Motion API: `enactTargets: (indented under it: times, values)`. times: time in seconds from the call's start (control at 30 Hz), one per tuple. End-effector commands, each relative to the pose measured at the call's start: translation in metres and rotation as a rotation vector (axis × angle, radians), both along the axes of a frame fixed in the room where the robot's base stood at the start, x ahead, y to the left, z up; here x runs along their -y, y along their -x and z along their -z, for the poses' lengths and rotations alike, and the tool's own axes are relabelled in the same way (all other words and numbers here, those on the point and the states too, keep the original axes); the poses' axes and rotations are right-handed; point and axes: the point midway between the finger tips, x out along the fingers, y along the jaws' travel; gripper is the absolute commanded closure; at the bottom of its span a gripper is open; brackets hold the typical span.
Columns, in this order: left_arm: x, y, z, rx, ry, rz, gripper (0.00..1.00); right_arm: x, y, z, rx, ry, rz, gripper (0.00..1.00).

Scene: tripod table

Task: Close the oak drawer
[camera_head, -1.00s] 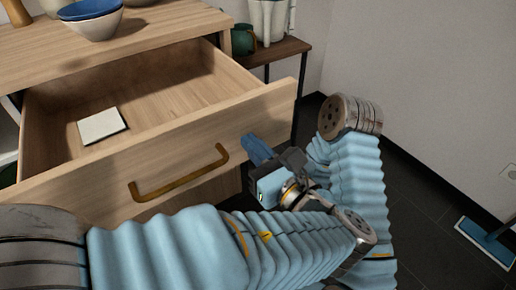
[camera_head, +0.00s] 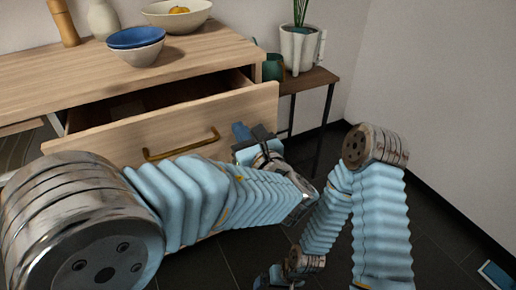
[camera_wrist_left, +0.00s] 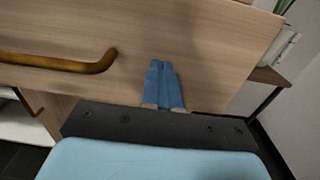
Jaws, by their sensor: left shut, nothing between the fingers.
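My left gripper (camera_head: 241,131) is shut and empty, at the drawer front to the right of the handle. In the left wrist view its blue fingers (camera_wrist_left: 164,84) are together and point at the oak front; I cannot tell whether they touch it. My right gripper (camera_head: 276,278) is low at the bottom edge, its fingers unclear.
On the oak top (camera_head: 60,88) stand nested bowls (camera_head: 136,45), a fruit bowl (camera_head: 178,16), a vase (camera_head: 103,18) and a wooden mill (camera_head: 64,22). A dark side table (camera_head: 308,79) with a potted plant (camera_head: 298,45) stands to the right. Dark floor lies beyond.

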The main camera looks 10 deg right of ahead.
Motion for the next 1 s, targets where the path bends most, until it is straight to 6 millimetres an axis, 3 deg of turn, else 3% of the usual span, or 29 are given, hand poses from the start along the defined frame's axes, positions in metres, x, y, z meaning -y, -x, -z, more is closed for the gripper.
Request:
enactTargets:
  times: [0.2,0.5,0.7,1.0]
  values:
    - [-0.017,-0.056,0.000,0.000,0.000,-0.005,1.00,-0.002,0.001,-0.004,-0.001,-0.002,-0.003,0.00]
    - [-0.031,-0.107,0.000,0.000,-0.001,-0.001,1.00,-0.002,0.001,-0.006,-0.001,-0.003,-0.004,0.00]
    - [-0.035,-0.123,0.000,0.000,-0.001,0.000,1.00,-0.002,0.001,-0.007,-0.001,-0.003,-0.004,0.00]
    - [-0.038,-0.129,-0.002,0.004,0.000,0.000,1.00,-0.002,0.001,-0.007,-0.001,-0.003,-0.004,0.00]
